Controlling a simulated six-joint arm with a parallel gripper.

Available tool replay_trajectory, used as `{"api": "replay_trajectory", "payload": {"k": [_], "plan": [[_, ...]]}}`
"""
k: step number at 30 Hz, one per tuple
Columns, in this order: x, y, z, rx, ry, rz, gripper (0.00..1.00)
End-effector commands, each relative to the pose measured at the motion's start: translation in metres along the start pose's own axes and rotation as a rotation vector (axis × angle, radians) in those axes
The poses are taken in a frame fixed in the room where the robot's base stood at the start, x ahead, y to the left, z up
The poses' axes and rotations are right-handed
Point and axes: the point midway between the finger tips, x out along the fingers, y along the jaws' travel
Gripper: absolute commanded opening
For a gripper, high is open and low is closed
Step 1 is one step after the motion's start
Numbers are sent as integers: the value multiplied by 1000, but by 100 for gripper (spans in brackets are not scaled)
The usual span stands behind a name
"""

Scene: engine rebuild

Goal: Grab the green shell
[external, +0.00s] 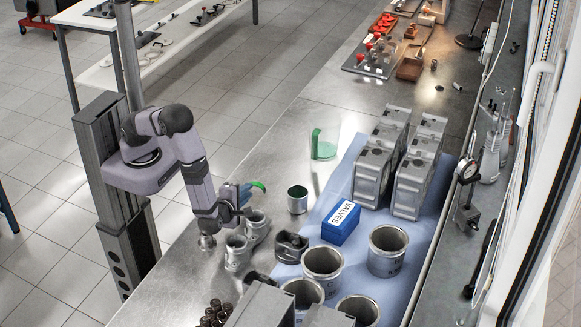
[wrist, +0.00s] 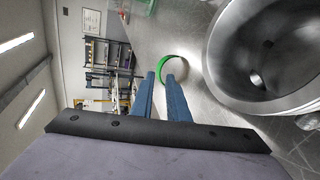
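A curved green shell (external: 258,186) shows at the tip of my gripper (external: 240,196) in the external view, above the metal bench. In the wrist view, the shell appears as a thin green arc (wrist: 181,66). One end of it lies between the two blue fingertips of my gripper (wrist: 160,77), which look closed on it. The rest of the arc sticks out to the right. Another green shell (external: 318,145) stands on the bench farther back, and a green piece (wrist: 142,8) shows at the top edge of the wrist view.
Grey metal cups (external: 256,222) stand just below my gripper; a large metal cylinder (wrist: 268,55) fills the wrist view's right. A green-lined can (external: 298,199), a blue VALVES box (external: 341,223) and several cylinder liners (external: 388,250) stand to the right. Bench around the standing shell is clear.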

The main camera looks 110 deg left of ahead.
Motion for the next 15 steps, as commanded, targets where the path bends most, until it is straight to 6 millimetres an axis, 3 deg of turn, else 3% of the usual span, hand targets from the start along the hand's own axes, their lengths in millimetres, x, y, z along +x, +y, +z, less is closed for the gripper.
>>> {"api": "replay_trajectory", "payload": {"k": [8, 15], "plan": [[10, 1, -1, 0, 2, -1, 14], [35, 8, -2, 1, 6, 0, 14]]}}
